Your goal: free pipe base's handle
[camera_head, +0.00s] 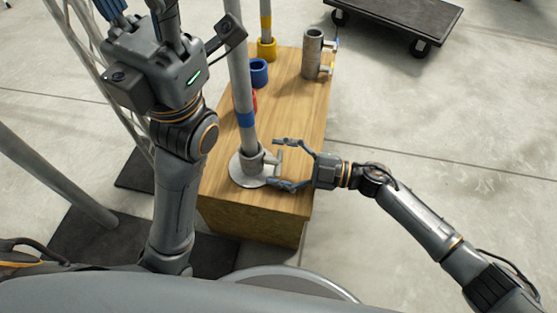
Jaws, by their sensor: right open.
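A grey metal pipe (238,75) with a blue band stands upright in a pipe base (248,168), which has a round flange on the near end of a wooden box. The base's small handle (272,160) sticks out on the right side of its collar. My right gripper (274,163) is open, its two fingers reaching in from the right on the far and near sides of the handle. I cannot tell whether they touch it. My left gripper (138,8) is at the top left, cut off by the frame edge, so its fingertips and jaws are unclear.
The wooden box (300,95) also bears a blue ring (259,72), a partly hidden red piece (254,98), a yellow base (267,48) with a pipe and a grey cylinder (312,55) with a handle. A dark dolly (405,15) stands at the back right. Floor to the right is clear.

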